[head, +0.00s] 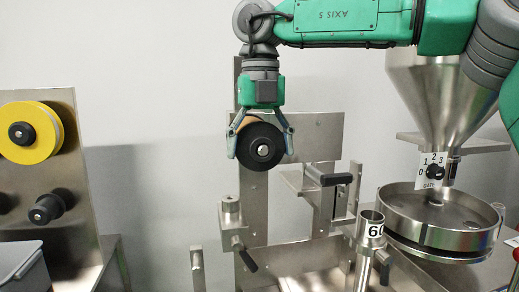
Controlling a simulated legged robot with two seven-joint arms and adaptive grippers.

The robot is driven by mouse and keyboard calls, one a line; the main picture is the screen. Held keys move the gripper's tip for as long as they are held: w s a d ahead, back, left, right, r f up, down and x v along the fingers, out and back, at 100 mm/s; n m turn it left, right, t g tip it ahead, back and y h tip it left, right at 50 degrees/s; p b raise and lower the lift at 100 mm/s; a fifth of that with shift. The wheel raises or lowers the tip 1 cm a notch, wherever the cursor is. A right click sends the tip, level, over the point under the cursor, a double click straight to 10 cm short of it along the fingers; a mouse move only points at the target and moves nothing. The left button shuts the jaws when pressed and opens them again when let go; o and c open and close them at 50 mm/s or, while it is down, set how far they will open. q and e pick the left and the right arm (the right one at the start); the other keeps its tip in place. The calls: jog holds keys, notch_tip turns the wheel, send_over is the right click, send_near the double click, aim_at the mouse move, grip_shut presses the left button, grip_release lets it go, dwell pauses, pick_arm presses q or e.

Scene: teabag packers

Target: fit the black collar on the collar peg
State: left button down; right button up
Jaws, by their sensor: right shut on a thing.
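The black collar (247,158) is a round disc in the upper middle of the head view, seen nearly face-on. My right gripper (261,147) reaches down from above and is shut on the collar, one finger at each side. A silver round end, likely the collar peg (263,150), shows in the collar's centre. A tan edge, likely of a roll (241,122), shows behind the collar's upper left. How far the collar is along the peg cannot be told from this view. My left gripper is not in view.
A yellow reel (22,144) and a black knob (46,209) are on a steel panel at left. A steel hopper (431,95) and round pan (430,235) stand at right.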

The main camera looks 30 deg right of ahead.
aim_at(264, 152)
jog(key=shift+a, duration=0.1)
jog(key=shift+s, duration=0.1)
jog(key=shift+s, duration=0.35)
jog(key=shift+s+a+r+b, duration=0.1)
jog(key=shift+s+a+b, duration=0.1)
jog(key=shift+s+b, duration=0.3)
jog(key=shift+s+a, duration=0.25)
jog(key=shift+s, duration=0.5)
jog(key=shift+s+a+b, duration=0.2)
jog(key=shift+s+b, duration=0.15)
jog(key=shift+s, duration=0.55)
jog(key=shift+s+a+b, duration=0.2)
jog(key=shift+s+b, duration=0.15)
jog(key=shift+s, duration=0.5)
